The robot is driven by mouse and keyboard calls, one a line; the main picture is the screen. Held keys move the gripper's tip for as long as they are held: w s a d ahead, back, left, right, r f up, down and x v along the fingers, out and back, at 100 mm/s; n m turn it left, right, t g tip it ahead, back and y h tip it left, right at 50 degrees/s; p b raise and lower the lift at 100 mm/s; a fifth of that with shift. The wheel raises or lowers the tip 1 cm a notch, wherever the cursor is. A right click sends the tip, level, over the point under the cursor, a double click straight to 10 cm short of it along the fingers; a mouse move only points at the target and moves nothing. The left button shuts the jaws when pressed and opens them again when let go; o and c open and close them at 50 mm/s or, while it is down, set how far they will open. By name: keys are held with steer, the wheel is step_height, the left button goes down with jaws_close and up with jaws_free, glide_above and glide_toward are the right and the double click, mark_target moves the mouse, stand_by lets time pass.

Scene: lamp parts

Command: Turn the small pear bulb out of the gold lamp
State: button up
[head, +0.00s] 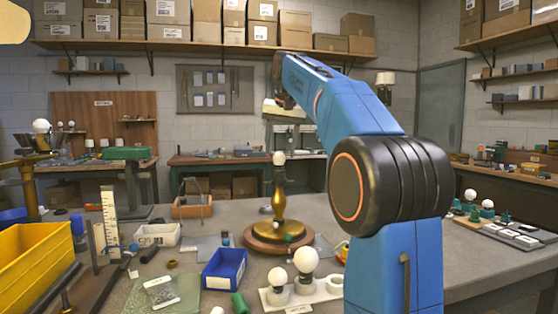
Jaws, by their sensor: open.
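The gold lamp (278,210) stands upright on a round wooden base on the table, near the middle of the head view. A small white pear bulb (278,158) sits upright in the dark socket at its top. My gripper (287,102) is at the far end of my raised blue arm, above the bulb in the picture and apart from it. It is open and shows small and dark against the background, and its fingertips are hard to make out. Nothing shows held in it.
In front of the lamp, white bulbs (306,260) stand in a pale holder (269,299). A blue bin (223,269) and a white bin (157,235) lie to the left, with a large yellow bin (38,262) farther left. My arm hides part of the table to the right.

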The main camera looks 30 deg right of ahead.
mark_target(279, 159)
steer(key=shift+x, duration=2.45)
steer(key=c, duration=1)
steer(key=n+y, duration=0.1)
steer(key=n, duration=0.3)
steer(key=shift+y, duration=0.4)
steer(key=shift+n+y, duration=0.6)
steer(key=shift+n, duration=0.8)
